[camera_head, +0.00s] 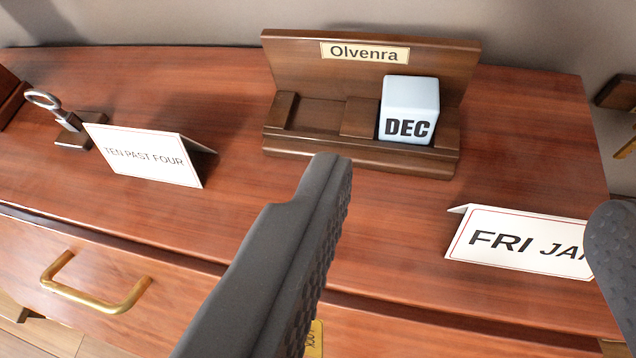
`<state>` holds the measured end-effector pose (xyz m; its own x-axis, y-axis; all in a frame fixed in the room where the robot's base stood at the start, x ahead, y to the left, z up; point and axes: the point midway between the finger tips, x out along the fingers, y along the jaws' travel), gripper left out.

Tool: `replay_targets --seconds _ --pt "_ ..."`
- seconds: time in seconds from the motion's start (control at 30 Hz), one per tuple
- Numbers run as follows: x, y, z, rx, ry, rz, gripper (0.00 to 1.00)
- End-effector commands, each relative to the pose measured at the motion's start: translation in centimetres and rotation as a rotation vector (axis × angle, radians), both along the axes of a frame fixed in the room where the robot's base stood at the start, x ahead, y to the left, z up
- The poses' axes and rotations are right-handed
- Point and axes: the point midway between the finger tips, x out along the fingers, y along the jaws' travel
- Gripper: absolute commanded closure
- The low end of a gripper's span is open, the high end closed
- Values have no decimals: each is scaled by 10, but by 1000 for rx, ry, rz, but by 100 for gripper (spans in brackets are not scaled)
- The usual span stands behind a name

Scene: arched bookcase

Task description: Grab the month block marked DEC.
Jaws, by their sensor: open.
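The month block marked DEC (409,108) is a white cube with black letters on its front face. The left part of the holder is empty. My gripper (462,190) is open, with one dark finger at the middle and the other at the right edge. Its fingers are apart from the block, which appears beyond them and between them in the picture. Nothing is seen between the fingertips touching them.
A folded card reading "TEN PAST FOUR" (145,155) stands at left, with a metal ring-topped item (65,120) behind it. A card starting "FRI" (515,240) stands at right, partly hidden by my finger. A brass handle (95,290) is on the drawer front below.

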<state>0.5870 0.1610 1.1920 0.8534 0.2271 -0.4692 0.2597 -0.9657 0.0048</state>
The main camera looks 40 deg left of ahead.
Motion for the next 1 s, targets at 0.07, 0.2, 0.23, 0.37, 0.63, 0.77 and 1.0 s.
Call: replay_targets --seconds 0.07,0.2,0.23,0.37,0.63,0.77,1.0 --pt "-1 9 -16 0 15 16 39" --pt "4 12 -21 2 16 22 39" --pt "6 13 -22 1 16 21 39" --pt "18 16 -28 2 15 21 39" --pt "48 24 -44 2 12 20 39" --pt "61 28 -53 0 16 20 39" --pt "72 31 -58 1 13 19 39"
